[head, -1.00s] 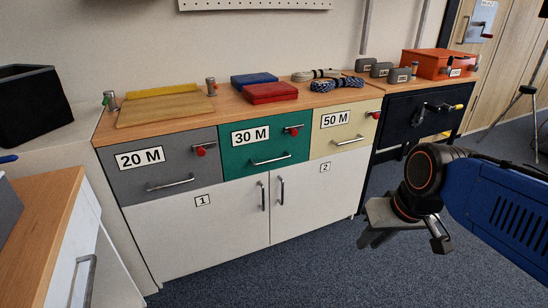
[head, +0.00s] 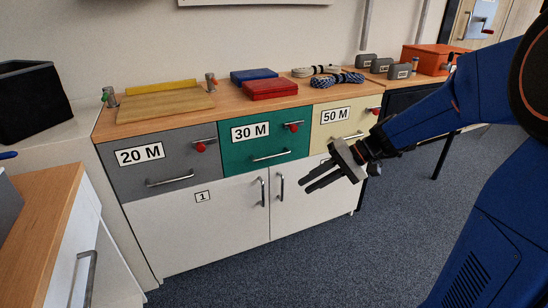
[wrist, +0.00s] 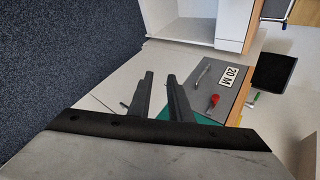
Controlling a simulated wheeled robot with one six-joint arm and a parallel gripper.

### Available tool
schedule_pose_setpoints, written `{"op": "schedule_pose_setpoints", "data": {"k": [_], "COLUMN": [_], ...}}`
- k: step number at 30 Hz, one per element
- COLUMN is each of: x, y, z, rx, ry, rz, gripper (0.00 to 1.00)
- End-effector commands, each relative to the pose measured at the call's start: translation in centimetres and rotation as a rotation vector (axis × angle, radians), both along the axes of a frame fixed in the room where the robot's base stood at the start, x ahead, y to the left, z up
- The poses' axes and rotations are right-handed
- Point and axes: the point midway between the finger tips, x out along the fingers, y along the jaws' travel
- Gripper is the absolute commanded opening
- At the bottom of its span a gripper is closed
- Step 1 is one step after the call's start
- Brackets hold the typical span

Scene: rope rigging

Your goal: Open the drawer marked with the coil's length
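Three closed drawers sit in a row: the grey 20 M drawer (head: 125,180), the green 30 M drawer (head: 236,158) and the cream 50 M drawer (head: 323,146). Each has a bar handle and a red knob. A blue-and-white rope coil (head: 337,80) and a pale rope coil (head: 315,71) lie on the worktop; I can read no length on either. My gripper (head: 305,185) is open and empty, in front of the right cupboard door, partly covering the cream drawer's lower edge. In the wrist view the grey drawer (wrist: 224,100) shows beyond the fingers, with green front (wrist: 205,121) beside it.
A red case (head: 270,90), a blue case (head: 254,76) and a wooden board (head: 165,107) lie on the worktop. Grey labelled weights (head: 400,71) and an orange box (head: 425,60) stand at the right. A wooden-topped cabinet (head: 50,205) is at near left. The carpet is clear.

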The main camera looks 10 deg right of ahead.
Motion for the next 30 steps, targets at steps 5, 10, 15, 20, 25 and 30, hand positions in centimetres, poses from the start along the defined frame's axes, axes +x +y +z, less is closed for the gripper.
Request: {"op": "schedule_pose_setpoints", "data": {"k": [5,10,15,20,25,30], "x": [5.4,10.6,15.8,19.8,22.2,23.0], "y": [-0.6,-1.8,-3.7,-5.8,-7.4,-7.4], "z": [-1.1,-2.3,-4.0,-5.8,-7.0,-7.3], "rx": [0.142,0.270,0.389,0.475,0.525,0.537], "ry": [0.004,-0.008,-0.037,-0.070,-0.095,-0.103], "rz": [-0.060,-0.130,-0.214,-0.290,-0.342,-0.355], "gripper": [0.18,0.18,0.18,0.18,0.18,0.18]}}
